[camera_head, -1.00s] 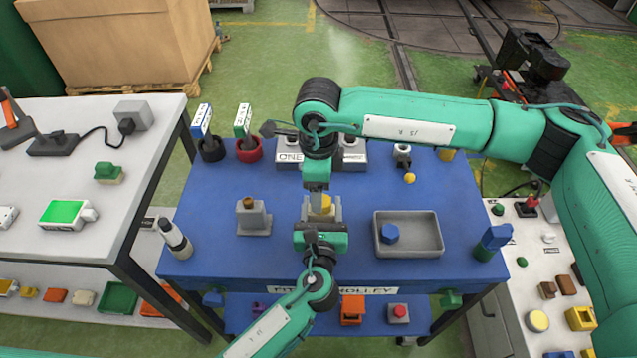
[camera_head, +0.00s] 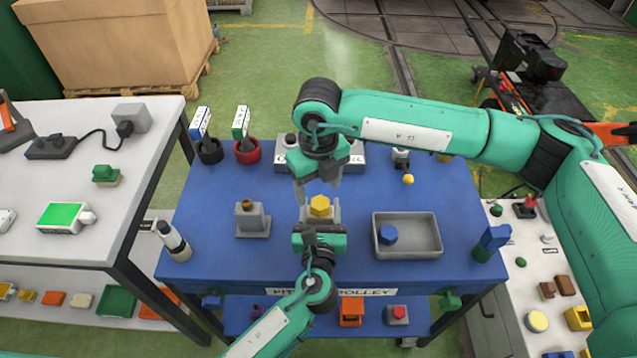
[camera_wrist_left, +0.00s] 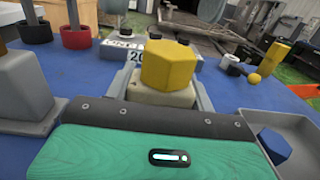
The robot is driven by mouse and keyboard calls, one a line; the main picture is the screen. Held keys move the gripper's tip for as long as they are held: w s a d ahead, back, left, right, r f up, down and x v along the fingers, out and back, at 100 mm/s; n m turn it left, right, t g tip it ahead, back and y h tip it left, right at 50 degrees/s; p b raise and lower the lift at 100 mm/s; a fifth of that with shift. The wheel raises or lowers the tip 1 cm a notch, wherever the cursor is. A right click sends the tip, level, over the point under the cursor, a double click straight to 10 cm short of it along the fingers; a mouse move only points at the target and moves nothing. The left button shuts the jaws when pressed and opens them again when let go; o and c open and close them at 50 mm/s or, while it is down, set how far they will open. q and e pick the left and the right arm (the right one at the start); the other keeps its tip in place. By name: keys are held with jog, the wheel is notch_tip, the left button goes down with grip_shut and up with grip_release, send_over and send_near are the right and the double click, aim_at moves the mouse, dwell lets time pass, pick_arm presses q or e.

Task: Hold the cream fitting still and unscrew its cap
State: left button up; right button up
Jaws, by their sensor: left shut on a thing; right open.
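The cream fitting (camera_wrist_left: 165,94) stands between the fingers of my left gripper (camera_head: 320,217), seen in the left wrist view. A yellow six-sided cap (camera_head: 320,206) sits on top of it; the cap also fills the middle of the left wrist view (camera_wrist_left: 170,64). My left gripper is shut on the fitting from the near side. My right gripper (camera_head: 318,186) is open and points down just above and behind the cap, with nothing between its fingers. Most of the fitting is hidden in the head view.
A grey tray (camera_head: 434,222) holding a blue hex cap (camera_head: 388,235) lies to the right. A grey block with a brown top (camera_head: 252,220) stands to the left. Labelled grey boxes (camera_head: 350,158) stand behind my right gripper.

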aim_at(319, 200)
jog(key=m, duration=0.7)
jog(key=shift+w+d, duration=0.1)
jog(key=shift+d, duration=0.1)
jog(key=shift+f, duration=0.1)
jog(key=shift+f, duration=1.9)
jog(key=shift+c, duration=0.3)
jog(key=c, duration=1.2)
jog(key=n, duration=0.4)
jog(key=shift+a+n, duration=0.1)
jog(key=shift+n, duration=1)
